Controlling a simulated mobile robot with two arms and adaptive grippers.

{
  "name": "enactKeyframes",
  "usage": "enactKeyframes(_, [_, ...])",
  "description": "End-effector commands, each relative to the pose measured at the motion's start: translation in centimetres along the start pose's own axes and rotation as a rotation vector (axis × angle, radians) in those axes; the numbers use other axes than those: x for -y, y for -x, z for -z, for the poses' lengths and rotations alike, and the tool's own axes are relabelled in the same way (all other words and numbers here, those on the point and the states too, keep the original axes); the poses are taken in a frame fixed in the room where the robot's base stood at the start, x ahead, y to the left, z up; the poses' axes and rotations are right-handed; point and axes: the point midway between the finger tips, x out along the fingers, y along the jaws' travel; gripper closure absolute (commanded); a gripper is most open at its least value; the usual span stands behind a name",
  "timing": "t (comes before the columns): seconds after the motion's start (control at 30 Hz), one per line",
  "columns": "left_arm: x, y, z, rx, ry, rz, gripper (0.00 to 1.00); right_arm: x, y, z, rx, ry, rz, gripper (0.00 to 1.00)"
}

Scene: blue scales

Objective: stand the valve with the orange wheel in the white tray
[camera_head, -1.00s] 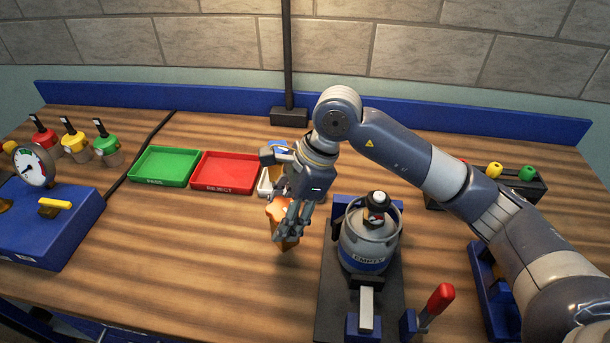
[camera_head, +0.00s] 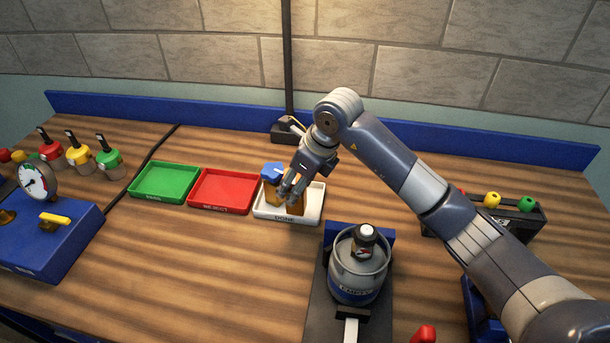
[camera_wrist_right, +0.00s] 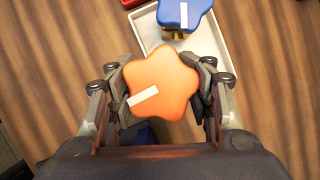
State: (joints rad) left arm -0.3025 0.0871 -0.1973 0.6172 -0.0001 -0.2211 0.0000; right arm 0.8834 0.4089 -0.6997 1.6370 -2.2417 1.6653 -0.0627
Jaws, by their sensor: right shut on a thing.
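My right gripper (camera_head: 289,190) is shut on the valve with the orange wheel. In the wrist view its fingers (camera_wrist_right: 162,92) stand on both sides of the orange wheel (camera_wrist_right: 162,82), which has a white stripe. In the head view the gripper hides most of the wheel, and the brass body (camera_head: 297,206) shows upright over the white tray (camera_head: 315,212). I cannot tell whether its base touches the tray floor. A valve with a blue wheel (camera_head: 272,171) stands in the tray's back left part, also seen in the wrist view (camera_wrist_right: 183,14). My left gripper is out of view.
A red tray (camera_head: 224,190) and a green tray (camera_head: 165,182) stand left of the white one. A grey gas cylinder (camera_head: 358,268) sits in a dark fixture in front, right of the tray. A black post (camera_head: 287,70) rises behind. Bare table lies in front of the trays.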

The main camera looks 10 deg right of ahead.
Motion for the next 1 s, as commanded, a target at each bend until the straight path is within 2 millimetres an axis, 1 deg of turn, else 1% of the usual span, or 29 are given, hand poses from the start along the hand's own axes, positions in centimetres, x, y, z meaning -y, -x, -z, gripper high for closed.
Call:
enactKeyframes(0.03, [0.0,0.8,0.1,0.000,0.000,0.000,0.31,1.2,0.2,-0.3,0.002,-0.006,-0.001,0.93])
enactKeyframes(0.1, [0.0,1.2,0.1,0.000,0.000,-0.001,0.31,2.6,0.0,-0.4,0.002,-0.002,-0.001,0.93])
enactKeyframes(0.2, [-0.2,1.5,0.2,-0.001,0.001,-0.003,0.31,3.9,-0.3,-0.5,0.003,0.000,-0.001,0.93])
enactKeyframes(0.37, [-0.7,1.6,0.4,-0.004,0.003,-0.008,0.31,4.8,-0.6,-0.5,0.004,0.002,0.000,0.93])
enactKeyframes(0.5, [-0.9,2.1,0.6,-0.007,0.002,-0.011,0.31,5.7,-0.7,-0.5,0.003,0.000,-0.002,0.93])
enactKeyframes(0.6, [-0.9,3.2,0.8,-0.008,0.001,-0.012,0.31,5.3,-2.2,0.2,0.000,0.000,-0.006,0.93])
enactKeyframes(0.7, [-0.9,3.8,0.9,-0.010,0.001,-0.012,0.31,5.4,-3.5,0.7,0.002,0.000,-0.005,0.93])
enactKeyframes(0.8, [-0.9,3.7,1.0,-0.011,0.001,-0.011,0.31,5.5,-4.0,0.8,0.005,0.003,0.000,0.93])
enactKeyframes(1.0, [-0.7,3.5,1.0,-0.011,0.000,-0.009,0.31,5.5,-4.1,0.9,0.004,0.003,0.000,0.93])
